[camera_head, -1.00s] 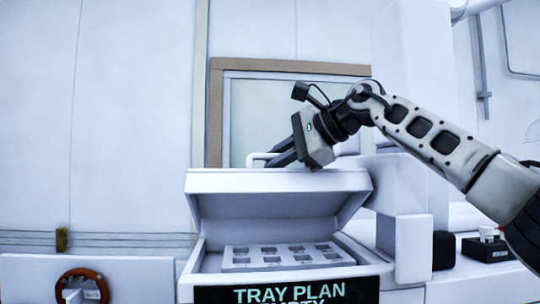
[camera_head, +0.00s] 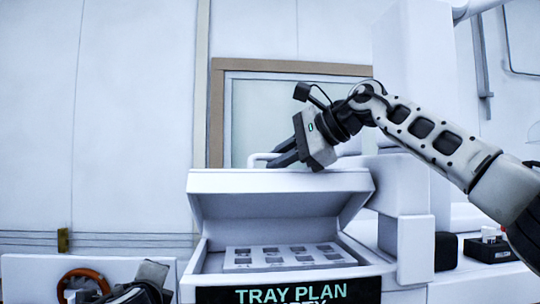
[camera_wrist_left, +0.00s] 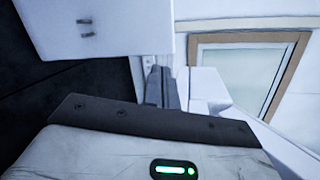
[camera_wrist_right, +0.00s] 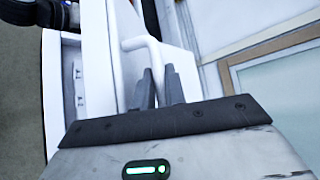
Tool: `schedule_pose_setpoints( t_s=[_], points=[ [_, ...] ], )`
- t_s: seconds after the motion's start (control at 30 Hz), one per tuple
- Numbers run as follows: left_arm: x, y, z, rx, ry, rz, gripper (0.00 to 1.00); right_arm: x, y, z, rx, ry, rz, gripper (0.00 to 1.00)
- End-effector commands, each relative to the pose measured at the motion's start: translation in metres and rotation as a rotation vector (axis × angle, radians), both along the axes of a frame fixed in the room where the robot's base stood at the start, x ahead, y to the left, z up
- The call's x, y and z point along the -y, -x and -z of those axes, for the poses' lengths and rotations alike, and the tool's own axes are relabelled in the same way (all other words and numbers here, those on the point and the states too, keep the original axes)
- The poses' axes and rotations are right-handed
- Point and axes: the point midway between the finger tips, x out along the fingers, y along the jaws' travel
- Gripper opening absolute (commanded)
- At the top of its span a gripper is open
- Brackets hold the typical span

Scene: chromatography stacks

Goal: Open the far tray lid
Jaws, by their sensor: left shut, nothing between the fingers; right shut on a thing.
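The tray lid (camera_head: 280,182) is a white hinged cover, tilted up and standing open above a white tray box. A pale rack with several square wells (camera_head: 280,257) shows inside. My right gripper (camera_head: 276,160) is at the lid's top left and is shut on the lid handle (camera_head: 258,158), a white bar. The right wrist view shows the handle (camera_wrist_right: 142,44) at the fingertips (camera_wrist_right: 158,82). My left gripper's arm shows at the bottom left of the head view; its fingers (camera_wrist_left: 162,80) show shut and empty in the left wrist view, near white surfaces.
A sign reading "TRAY PLAN" (camera_head: 290,291) is on the box front. An orange-brown ring (camera_head: 82,282) is on a white panel at the lower left, beside my left arm. A black block with white pieces (camera_head: 487,249) stands at the right.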

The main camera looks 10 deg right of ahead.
Motion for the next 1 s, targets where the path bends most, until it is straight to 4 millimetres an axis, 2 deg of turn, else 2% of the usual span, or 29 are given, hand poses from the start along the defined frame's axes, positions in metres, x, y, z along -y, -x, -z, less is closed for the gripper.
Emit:
schedule_pose_setpoints(
  t_s=[0.03,0.2,0.27,0.37,0.47,0.57,0.6,0.7,0.8,0.9,1.0],
  points=[
    [-0.016,-0.003,-0.036,0.044,-0.067,-0.045,0.0,0.0,0.0,0.0,0.001,0.0,0.001,0.0],
    [-0.056,0.001,-0.128,0.119,-0.256,-0.192,0.0,0.0,0.0,0.0,0.001,0.0,0.001,0.0],
    [-0.061,0.006,-0.158,0.126,-0.309,-0.228,0.0,0.0,0.0,0.0,0.001,0.0,0.001,0.0],
    [-0.053,0.016,-0.204,0.102,-0.395,-0.25,0.0,0.0,0.0,0.0,0.0,0.001,0.001,0.0],
    [-0.012,0.031,-0.246,0.022,-0.505,-0.185,0.0,0.0,0.0,0.0,0.0,0.001,0.001,0.0],
    [0.049,0.053,-0.273,-0.079,-0.641,-0.041,0.0,0.0,0.0,0.001,0.0,0.001,0.001,0.0],
    [0.075,0.065,-0.281,-0.115,-0.701,0.029,0.0,0.0,0.0,0.001,0.0,0.001,0.001,0.0],
    [0.135,0.097,-0.293,-0.191,-0.859,0.204,0.0,0.0,0.0,0.001,0.0,0.001,0.001,0.0],
    [0.18,0.127,-0.297,-0.238,-0.997,0.351,0.0,0.0,0.0,0.001,0.0,0.001,0.001,0.0],
    [0.208,0.149,-0.298,-0.265,-1.095,0.451,0.0,0.0,0.0,0.001,0.0,0.001,0.001,0.0],
    [0.222,0.159,-0.297,-0.275,-1.148,0.506,0.0,0.0,0.0,0.0,-0.001,-0.001,0.0,0.0]
  ],
)
